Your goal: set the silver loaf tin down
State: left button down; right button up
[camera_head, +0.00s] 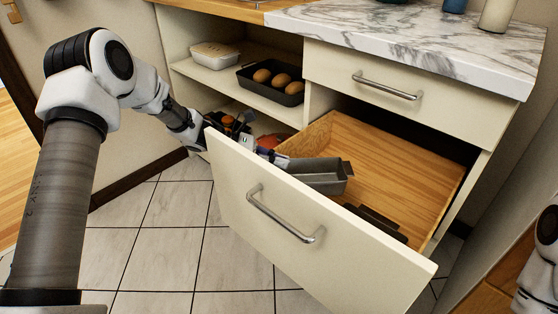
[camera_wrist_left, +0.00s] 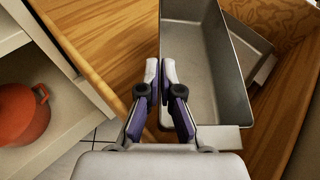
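The silver loaf tin (camera_head: 318,184) shows at the left part of the open drawer (camera_head: 408,165), behind the drawer front. In the left wrist view the tin (camera_wrist_left: 205,60) is empty and upright, with a flat lip at its near end. My left gripper (camera_head: 262,152) reaches in over the drawer's left side. In the left wrist view its fingers (camera_wrist_left: 160,68) are close together on either side of the tin's left wall, shut on it. I cannot tell whether the tin's base touches the drawer floor. My right gripper is out of view.
A dark flat piece (camera_head: 376,222) lies in the drawer near the front. A grey metal piece (camera_wrist_left: 262,72) shows beside the tin. The open shelf holds a dark tray (camera_head: 262,90) of loaves and a white container (camera_head: 215,55). A red pot (camera_wrist_left: 20,113) stands in the cabinet.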

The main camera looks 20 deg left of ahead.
pick_arm(q)
jog(key=c, duration=1.3)
grip_release()
jog(key=shift+s+f, duration=0.1)
jog(key=shift+r+p, duration=0.45)
jog(key=shift+p, duration=0.05)
jog(key=shift+p+v, duration=2.05)
jog(key=shift+v, duration=4)
jog(key=shift+r, duration=0.2)
